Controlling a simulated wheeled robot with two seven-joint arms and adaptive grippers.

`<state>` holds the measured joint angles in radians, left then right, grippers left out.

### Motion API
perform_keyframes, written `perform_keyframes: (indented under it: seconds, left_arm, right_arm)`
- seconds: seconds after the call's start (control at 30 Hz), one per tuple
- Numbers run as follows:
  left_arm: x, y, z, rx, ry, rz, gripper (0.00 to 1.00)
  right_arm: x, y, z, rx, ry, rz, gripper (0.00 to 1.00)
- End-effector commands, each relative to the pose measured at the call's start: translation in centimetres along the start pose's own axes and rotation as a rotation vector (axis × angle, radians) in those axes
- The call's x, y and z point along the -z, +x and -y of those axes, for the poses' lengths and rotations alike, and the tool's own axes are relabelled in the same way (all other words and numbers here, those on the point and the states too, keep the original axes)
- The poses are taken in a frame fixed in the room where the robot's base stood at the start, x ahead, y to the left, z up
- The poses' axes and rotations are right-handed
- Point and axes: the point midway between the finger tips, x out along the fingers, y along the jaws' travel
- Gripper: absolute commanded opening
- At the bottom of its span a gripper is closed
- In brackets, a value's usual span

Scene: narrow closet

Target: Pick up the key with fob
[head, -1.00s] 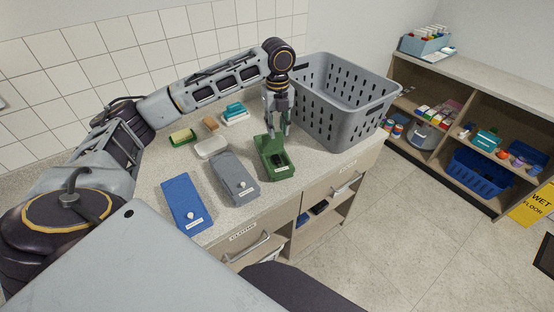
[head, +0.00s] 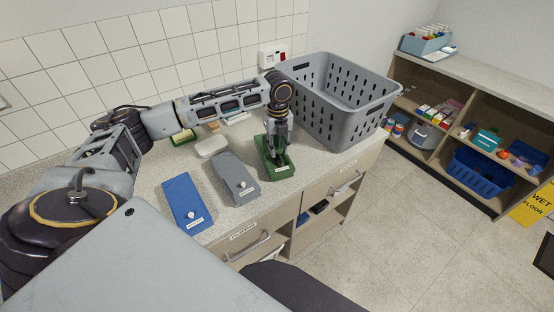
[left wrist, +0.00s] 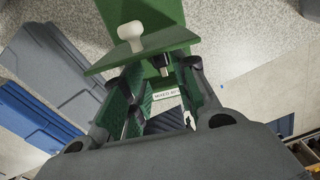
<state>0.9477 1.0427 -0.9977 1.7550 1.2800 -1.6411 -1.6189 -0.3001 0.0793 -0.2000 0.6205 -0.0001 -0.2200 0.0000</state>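A small green box (head: 283,176) with its lid raised stands on the counter beside the basket. In the left wrist view its green lid (left wrist: 170,45) has a pale knob. My left gripper (head: 278,155) points down into this box; in the left wrist view its fingers (left wrist: 163,98) are apart, with a gap between them. A dark ridged thing (left wrist: 164,122) and a small pale piece show low between the fingers. I cannot tell whether either is the key with fob, and the gripper hides much of the interior. My right gripper is out of view.
A grey lidded box (head: 234,178) and a blue one (head: 186,203) stand left of the green box. A large grey basket (head: 345,110) stands close on its right. A white soap-like dish (head: 211,147) lies behind. The counter's front edge is near.

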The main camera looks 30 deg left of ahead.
Motion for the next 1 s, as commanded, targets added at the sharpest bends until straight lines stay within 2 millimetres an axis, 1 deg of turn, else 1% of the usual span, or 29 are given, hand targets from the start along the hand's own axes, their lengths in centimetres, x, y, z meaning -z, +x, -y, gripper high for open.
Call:
perform_keyframes:
  seconds: [0.23,0.37,0.8,1.0]
  left_arm:
    - [0.0,0.0,0.0,0.000,0.000,0.000,0.29]
    - [0.0,0.5,0.0,-0.001,0.000,-0.001,0.29]
    - [-0.1,4.7,-0.1,-0.001,0.000,-0.001,0.29]
    - [-0.1,5.2,-0.1,0.000,0.001,0.000,0.29]
  right_arm:
    - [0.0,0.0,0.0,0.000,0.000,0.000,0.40]
    - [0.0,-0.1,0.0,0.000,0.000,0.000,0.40]
    - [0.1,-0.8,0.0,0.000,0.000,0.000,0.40]
    - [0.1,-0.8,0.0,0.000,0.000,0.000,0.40]
